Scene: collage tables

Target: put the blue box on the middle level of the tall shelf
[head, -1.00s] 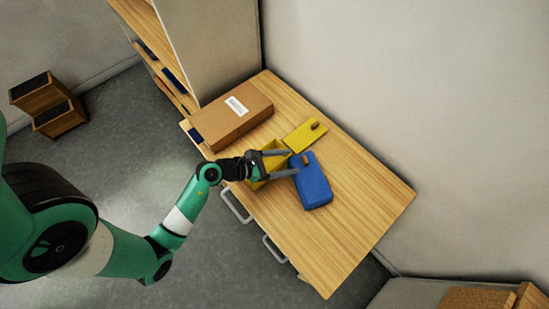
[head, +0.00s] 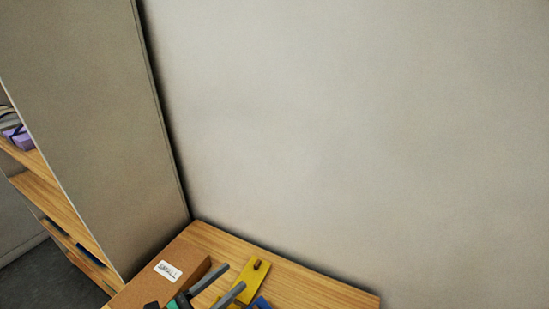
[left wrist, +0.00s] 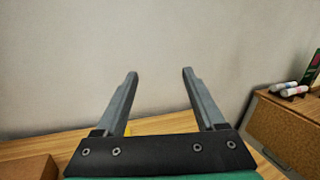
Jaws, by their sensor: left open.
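The blue box (head: 261,304) shows only as a small piece at the bottom edge of the head view; the rest is cut off. My left gripper (head: 236,276) is open and empty over the wooden desk, its fingers beside the blue piece and near the yellow lid. In the left wrist view its two fingers (left wrist: 160,73) are spread apart with only wall between them, and no blue shows there. The tall shelf (head: 88,130) stands at the left, its side panel towards me, with wooden levels (head: 42,192) partly seen edge-on. My right gripper is out of view.
Purple items (head: 17,137) sit on a shelf level. The wall (head: 350,150) rises behind the desk. A brown cabinet (left wrist: 285,130) carries markers.

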